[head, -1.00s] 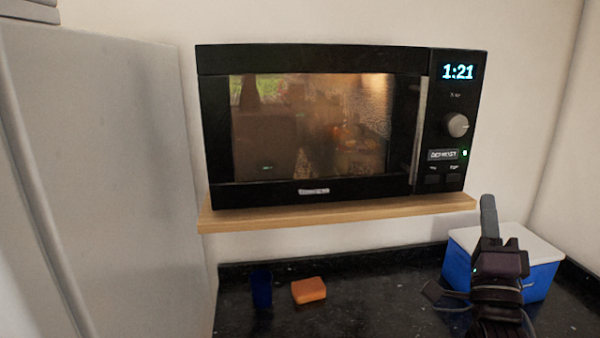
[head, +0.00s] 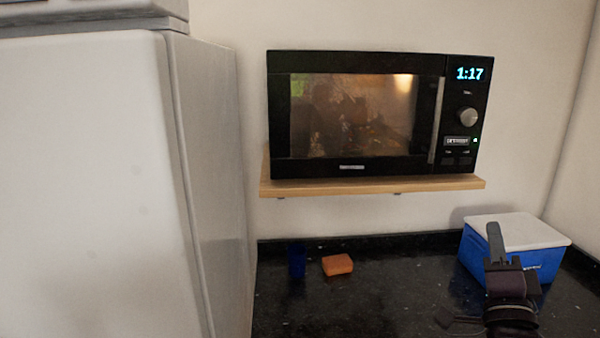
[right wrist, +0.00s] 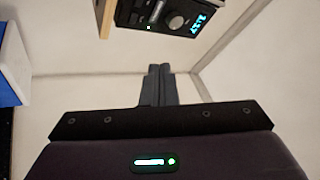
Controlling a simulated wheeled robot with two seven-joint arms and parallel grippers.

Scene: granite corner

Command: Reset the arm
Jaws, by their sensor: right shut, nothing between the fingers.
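My right gripper (head: 494,240) is at the lower right of the head view, in front of the blue cooler. Its fingers are together and point up, with nothing between them. In the right wrist view the closed fingers (right wrist: 159,85) show against the bare wall. My left gripper is not in view.
A black microwave (head: 370,115), lit inside and reading 1:17, sits shut on a wooden shelf (head: 375,187). On the dark counter (head: 390,300) are a blue cup (head: 297,262), an orange sponge (head: 337,265) and a blue cooler with white lid (head: 520,230). A white fridge (head: 90,180) stands left.

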